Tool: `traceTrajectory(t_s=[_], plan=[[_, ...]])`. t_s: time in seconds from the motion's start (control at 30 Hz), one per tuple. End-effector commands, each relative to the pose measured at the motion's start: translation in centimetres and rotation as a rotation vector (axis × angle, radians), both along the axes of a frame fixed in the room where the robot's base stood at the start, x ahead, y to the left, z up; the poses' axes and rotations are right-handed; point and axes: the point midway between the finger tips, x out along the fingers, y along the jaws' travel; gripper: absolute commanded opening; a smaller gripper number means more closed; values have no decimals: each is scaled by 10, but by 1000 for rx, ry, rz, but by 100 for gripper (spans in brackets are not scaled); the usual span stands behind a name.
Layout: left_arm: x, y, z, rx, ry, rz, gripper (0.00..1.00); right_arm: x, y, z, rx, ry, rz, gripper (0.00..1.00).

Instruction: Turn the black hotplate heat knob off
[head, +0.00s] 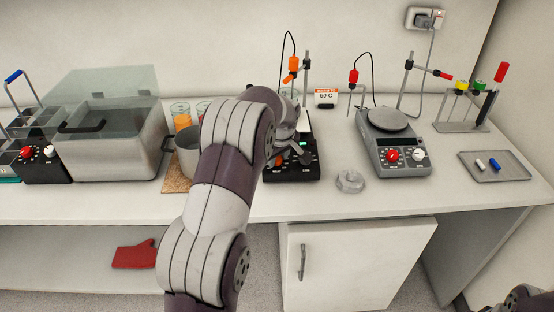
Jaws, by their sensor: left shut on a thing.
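The black hotplate (306,174) stands on the bench at the middle, with a small green-lit display on its front. My left arm reaches over from below, and my left gripper (293,158) is at the hotplate's front panel, shut on the heat knob. The gripper and arm hide most of the knob and the left part of the hotplate, so the knob's setting cannot be read.
A grey hotplate (394,145) with red and white knobs stands to the right. A tray (515,174) with small bars is at far right. A lidded bath (112,150) and a pot (187,162) stand left.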

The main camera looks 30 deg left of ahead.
Motion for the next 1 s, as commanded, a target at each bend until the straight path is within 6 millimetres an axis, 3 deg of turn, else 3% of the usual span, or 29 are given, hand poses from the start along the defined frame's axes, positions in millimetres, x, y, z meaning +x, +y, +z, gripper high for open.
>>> traceTrajectory(t_s=[0.63,0.67,0.73,1.0], plan=[[0,0,1,-18,-11,62,5,0,0,-4,0,0,0,43],[0,0,1,-18,-11,62,39,0,0,-4,0,0,0,43],[0,0,1,-18,-11,62,61,0,0,-4,0,0,0,43],[0,0,1,-17,-10,61,61,0,0,-5,0,0,0,43]])
